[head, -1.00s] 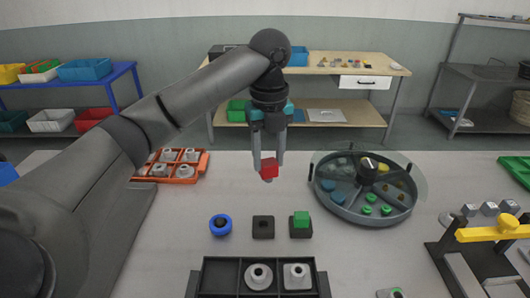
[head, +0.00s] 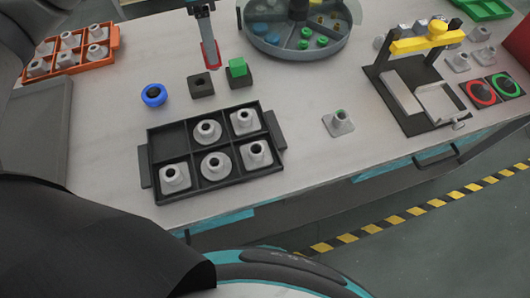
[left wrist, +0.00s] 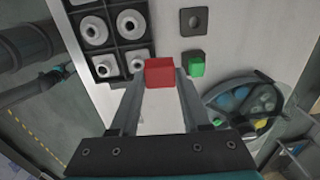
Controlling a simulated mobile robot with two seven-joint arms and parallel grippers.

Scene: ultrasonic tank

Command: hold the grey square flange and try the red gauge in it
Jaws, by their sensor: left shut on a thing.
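My left gripper (head: 209,46) is shut on the red gauge (head: 210,56) and holds it just behind the empty black square holder (head: 201,88). In the left wrist view the red gauge (left wrist: 160,72) sits between the fingertips. A grey square flange (head: 339,124) with a green spot at its bore lies alone on the table, right of the black tray (head: 196,197). More grey flanges, square (head: 256,154) and round (head: 215,166), stand in the tray; its back left compartment is empty. No flange is held by my left gripper. My right gripper is not seen.
A blue ring (head: 153,95) and a green gauge (head: 237,68) in a black holder stand near the empty holder. A round divided tank (head: 290,52) is behind. A yellow-handled press (head: 420,43) stands right. An orange tray (head: 70,70) is at left.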

